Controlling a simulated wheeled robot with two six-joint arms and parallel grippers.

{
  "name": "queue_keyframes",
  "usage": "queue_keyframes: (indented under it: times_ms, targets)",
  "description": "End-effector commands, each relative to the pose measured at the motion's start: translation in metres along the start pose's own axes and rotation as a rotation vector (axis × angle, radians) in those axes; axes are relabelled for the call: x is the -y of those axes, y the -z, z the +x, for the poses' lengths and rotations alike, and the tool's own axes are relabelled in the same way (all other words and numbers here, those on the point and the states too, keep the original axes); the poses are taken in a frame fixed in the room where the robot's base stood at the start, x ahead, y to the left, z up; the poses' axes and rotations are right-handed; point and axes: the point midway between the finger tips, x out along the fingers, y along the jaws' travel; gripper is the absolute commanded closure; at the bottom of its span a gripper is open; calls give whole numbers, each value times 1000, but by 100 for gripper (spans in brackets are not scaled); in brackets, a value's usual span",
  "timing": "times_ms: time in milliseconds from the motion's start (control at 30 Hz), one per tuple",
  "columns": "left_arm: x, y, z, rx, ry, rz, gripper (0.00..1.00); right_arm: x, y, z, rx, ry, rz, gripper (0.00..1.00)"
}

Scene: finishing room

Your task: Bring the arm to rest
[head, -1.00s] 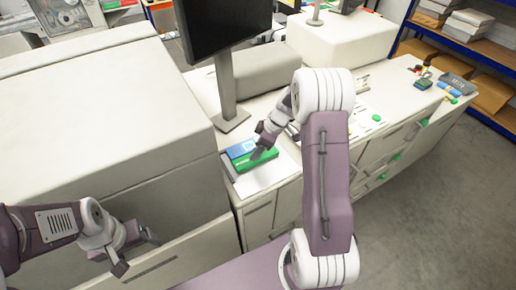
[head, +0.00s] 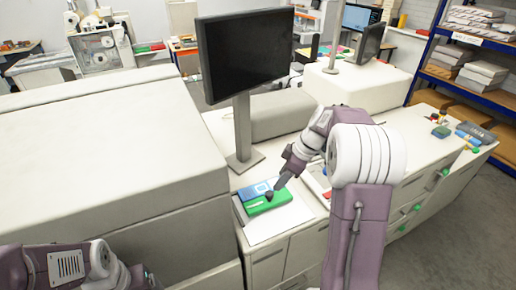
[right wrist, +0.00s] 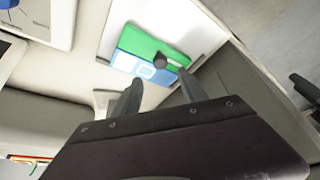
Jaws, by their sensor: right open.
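My right arm reaches over the worktop from the right in the head view. Its gripper (head: 279,184) is open and empty, just above a green and blue box (head: 266,203). In the right wrist view the two fingers (right wrist: 160,93) are spread apart with nothing between them. The box (right wrist: 150,52) lies beyond the fingertips, with a dark round knob (right wrist: 160,60) on it. My left gripper (head: 142,277) is at the bottom left edge of the head view, partly cut off, and its jaws cannot be made out.
A monitor (head: 243,55) on a stand rises behind the box. A large pale machine housing (head: 100,150) fills the left. The counter continues right with small coloured items (head: 440,131) on it. A blue shelf (head: 463,83) stands at the back right; grey floor shows at the right.

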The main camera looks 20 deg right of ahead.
Motion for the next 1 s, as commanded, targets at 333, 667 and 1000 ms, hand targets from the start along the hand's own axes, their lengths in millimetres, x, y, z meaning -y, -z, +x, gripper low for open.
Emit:
queue_keyframes:
  times_ms: [333,667,1000]
  targets:
    - [0,0,0,0,0,0,20,67,-12,32,146,-63,330,50]
    - [0,0,0,0,0,0,20,172,-49,62,152,-261,802,50]
    - [2,-10,96,0,0,0,20,195,-99,155,252,-205,861,50]
